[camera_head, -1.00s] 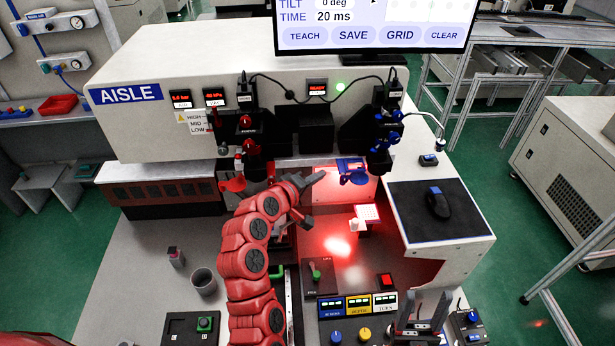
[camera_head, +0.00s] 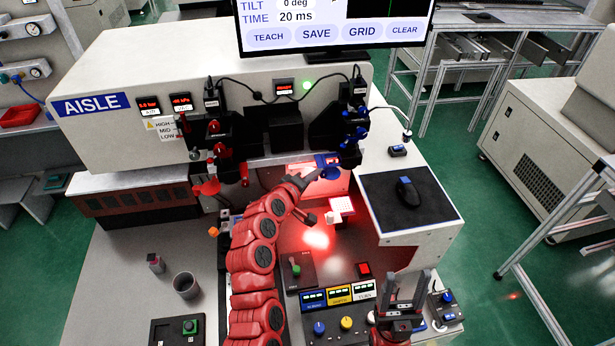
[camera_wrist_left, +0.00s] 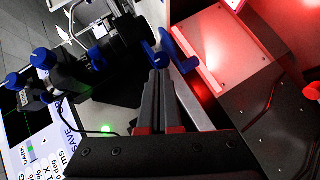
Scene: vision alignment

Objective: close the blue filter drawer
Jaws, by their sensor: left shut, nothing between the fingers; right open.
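The blue filter drawer shows as a blue handle piece (camera_head: 328,166) at the front of the machine, at the right end of the red-lit recess. In the left wrist view the blue handle (camera_wrist_left: 166,52) has upright rounded ends and lies just beyond my fingertips. My left gripper (camera_head: 312,176) is shut and empty, its tip close to the handle's left side. The left wrist view shows its two fingers (camera_wrist_left: 158,76) together; whether they touch the handle I cannot tell. How far the drawer stands out is unclear. My right gripper (camera_head: 404,288) is open and empty above the front control panel.
Blue knobs (camera_head: 352,135) hang close above the handle. A red-handled unit (camera_head: 207,188) stands left of my left arm. A small lit white block (camera_head: 341,205) sits in the recess.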

